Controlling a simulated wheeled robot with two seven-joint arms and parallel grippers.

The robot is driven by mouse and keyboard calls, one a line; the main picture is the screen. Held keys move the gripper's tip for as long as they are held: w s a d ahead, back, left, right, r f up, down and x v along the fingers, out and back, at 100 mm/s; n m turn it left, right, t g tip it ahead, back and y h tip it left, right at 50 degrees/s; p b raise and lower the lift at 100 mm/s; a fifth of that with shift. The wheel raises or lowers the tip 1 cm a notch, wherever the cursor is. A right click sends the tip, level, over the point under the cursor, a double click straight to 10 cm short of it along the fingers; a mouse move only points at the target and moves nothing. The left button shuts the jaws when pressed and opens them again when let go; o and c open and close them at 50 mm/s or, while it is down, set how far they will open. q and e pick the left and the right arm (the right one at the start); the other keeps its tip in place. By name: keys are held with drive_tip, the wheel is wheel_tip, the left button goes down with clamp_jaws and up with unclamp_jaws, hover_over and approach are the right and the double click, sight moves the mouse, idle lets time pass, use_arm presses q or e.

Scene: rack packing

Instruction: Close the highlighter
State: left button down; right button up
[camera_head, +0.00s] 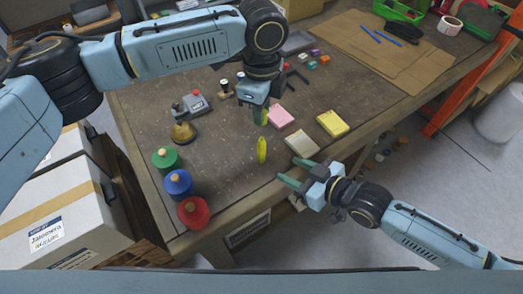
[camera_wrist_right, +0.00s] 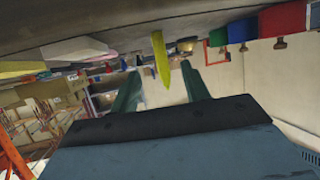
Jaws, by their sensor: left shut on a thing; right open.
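A yellow highlighter (camera_head: 262,150) stands upright on the table near its front edge; it also shows in the right wrist view (camera_wrist_right: 161,58), with its narrow end away from the tabletop. My left gripper (camera_head: 260,117) is above and behind it in the head view, shut on a small yellow-green thing that looks like the cap, mostly hidden by the fingers. My right gripper (camera_head: 296,172) is open and empty at the table's front edge, right of the highlighter and apart from it. Its two fingers also show in the right wrist view (camera_wrist_right: 160,90), with the highlighter appearing between them.
Green (camera_head: 165,158), blue (camera_head: 178,183) and red (camera_head: 193,211) round containers stand at the left front. Pink (camera_head: 281,117), cream (camera_head: 301,143) and yellow (camera_head: 332,123) pads lie to the right. A brass bell (camera_head: 183,132) stands left. Bare tabletop surrounds the highlighter.

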sight(264, 157)
drive_tip(key=x, duration=1.2)
drive_tip(key=shift+f, duration=0.1)
drive_tip(key=shift+c, duration=0.3)
clamp_jaws()
